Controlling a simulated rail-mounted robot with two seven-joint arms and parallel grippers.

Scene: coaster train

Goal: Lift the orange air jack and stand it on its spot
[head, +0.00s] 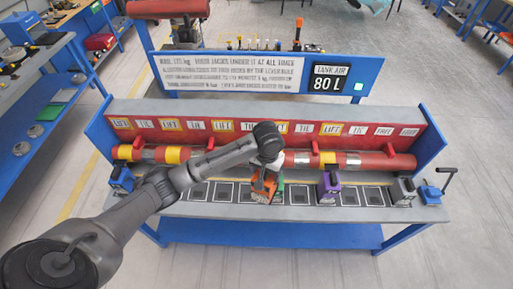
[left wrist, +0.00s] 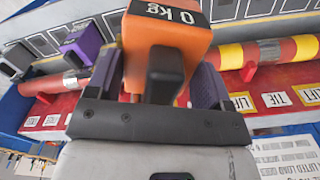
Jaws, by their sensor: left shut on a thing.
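My left gripper (head: 270,168) is shut on the orange air jack (head: 263,187), with one finger on each side of it in the left wrist view. There the orange jack (left wrist: 197,38) shows a black "0 kg" label on its top. In the head view it looks a little tilted over the row of dark square spots (head: 221,192) on the bench. I cannot tell whether it touches the bench. The spot under it is hidden. My right gripper is not in view.
A purple jack (head: 329,188) stands to the right, a grey jack (head: 403,191) farther right, and a blue jack (head: 121,180) at the left end. A blue lever pump (head: 432,194) sits at the right end. A red pipe (head: 376,161) with yellow bands runs behind the spots.

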